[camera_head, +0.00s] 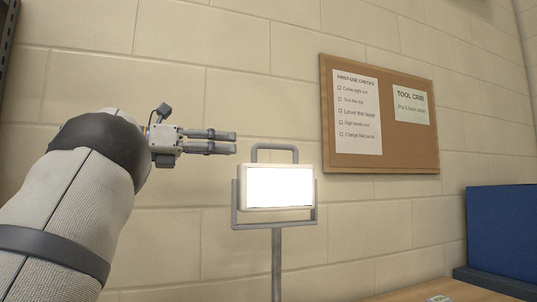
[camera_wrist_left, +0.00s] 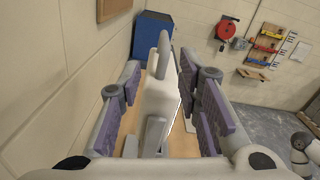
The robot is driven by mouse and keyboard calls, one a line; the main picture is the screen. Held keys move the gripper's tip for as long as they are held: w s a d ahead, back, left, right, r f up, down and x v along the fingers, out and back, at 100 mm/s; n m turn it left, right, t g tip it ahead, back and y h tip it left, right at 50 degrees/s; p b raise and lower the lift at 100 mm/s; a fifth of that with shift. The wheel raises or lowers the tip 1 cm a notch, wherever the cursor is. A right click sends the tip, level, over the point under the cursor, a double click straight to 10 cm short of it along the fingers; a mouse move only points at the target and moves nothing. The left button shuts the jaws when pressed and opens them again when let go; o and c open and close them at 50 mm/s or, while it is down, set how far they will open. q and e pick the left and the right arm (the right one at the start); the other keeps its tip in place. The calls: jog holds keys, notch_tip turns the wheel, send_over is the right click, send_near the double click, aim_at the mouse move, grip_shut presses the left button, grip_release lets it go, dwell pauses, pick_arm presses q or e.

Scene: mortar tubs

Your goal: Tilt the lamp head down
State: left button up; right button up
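The lamp head (camera_head: 279,188) is a bright, lit rectangular panel in a grey U-shaped bracket on a thin post (camera_head: 277,265). It faces forward and looks about upright. A grey handle (camera_head: 275,147) arches above it. My left gripper (camera_head: 235,142) is open and empty, up and left of the lamp head, its fingers pointing right toward the handle with a small gap. In the left wrist view the purple-padded fingers of my gripper (camera_wrist_left: 160,65) are spread, and the white lamp head (camera_wrist_left: 161,95) shows between them, beyond the tips. My right gripper is not seen.
A cork board (camera_head: 400,120) with papers hangs on the block wall behind. A blue box (camera_head: 503,232) stands at the right on a wooden surface (camera_head: 440,290). In the left wrist view, a red reel (camera_wrist_left: 226,29) and a tool rack (camera_wrist_left: 272,40) are on the far wall.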

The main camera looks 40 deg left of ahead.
aim_at(290, 148)
pick_arm(q)
jog(key=x, duration=1.2)
jog(key=shift+s+d+r, duration=0.2)
jog(key=shift+d, duration=0.1)
grip_shut()
